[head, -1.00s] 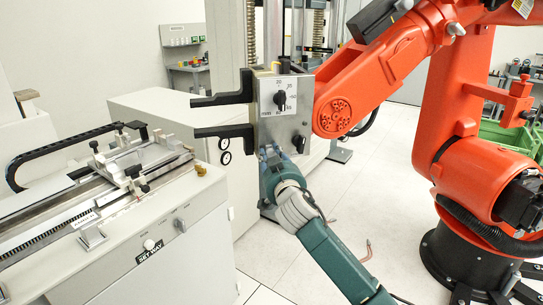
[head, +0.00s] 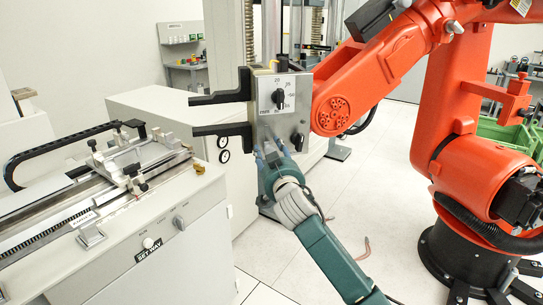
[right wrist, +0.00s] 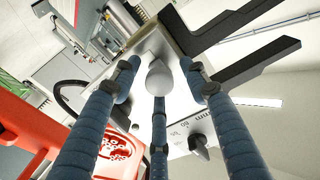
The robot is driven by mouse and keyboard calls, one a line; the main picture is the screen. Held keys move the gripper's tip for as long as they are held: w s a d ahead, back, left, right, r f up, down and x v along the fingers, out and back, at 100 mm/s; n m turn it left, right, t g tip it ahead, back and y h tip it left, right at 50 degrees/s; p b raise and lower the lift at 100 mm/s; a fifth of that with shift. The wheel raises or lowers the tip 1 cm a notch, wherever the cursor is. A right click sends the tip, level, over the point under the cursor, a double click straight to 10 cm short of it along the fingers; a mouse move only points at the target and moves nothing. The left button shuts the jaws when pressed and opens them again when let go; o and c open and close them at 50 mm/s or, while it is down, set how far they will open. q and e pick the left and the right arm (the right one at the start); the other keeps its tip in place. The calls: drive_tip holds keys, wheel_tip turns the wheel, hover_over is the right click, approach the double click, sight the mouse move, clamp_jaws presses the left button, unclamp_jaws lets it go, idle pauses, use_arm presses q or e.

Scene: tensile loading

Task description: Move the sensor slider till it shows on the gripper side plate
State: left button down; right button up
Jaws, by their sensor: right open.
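The orange robot's gripper has a grey metal side plate (head: 266,122) with a black dial knob (head: 278,98) on a white scale. A smaller black knob (head: 298,142) sits at the plate's lower right. My right gripper (head: 272,153) is at the plate's lower part; its blue-grey fingers point up toward it. In the right wrist view my three fingers (right wrist: 157,95) are spread open, with a grey rounded knob (right wrist: 158,78) between them, not gripped. The dial (right wrist: 198,143) also shows there, beside a finger. I cannot tell which part is the sensor slider. My left gripper is out of view.
Two black jaws (head: 222,98) stick out left from the side plate. The orange arm (head: 370,85) stands close on the right. A bench machine (head: 165,235) with a rail is at the left. The pale floor (head: 350,210) between them is open.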

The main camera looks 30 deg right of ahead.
drive_tip(key=v, duration=1.2)
drive_tip(key=shift+o, duration=0.2)
drive_tip(key=shift+d, duration=0.1)
drive_tip(key=p+x, duration=0.4)
drive_tip(key=x, duration=0.6)
drive_tip(key=shift+w+p, duration=0.4)
drive_tip(key=shift+d, duration=0.1)
clamp_jaws()
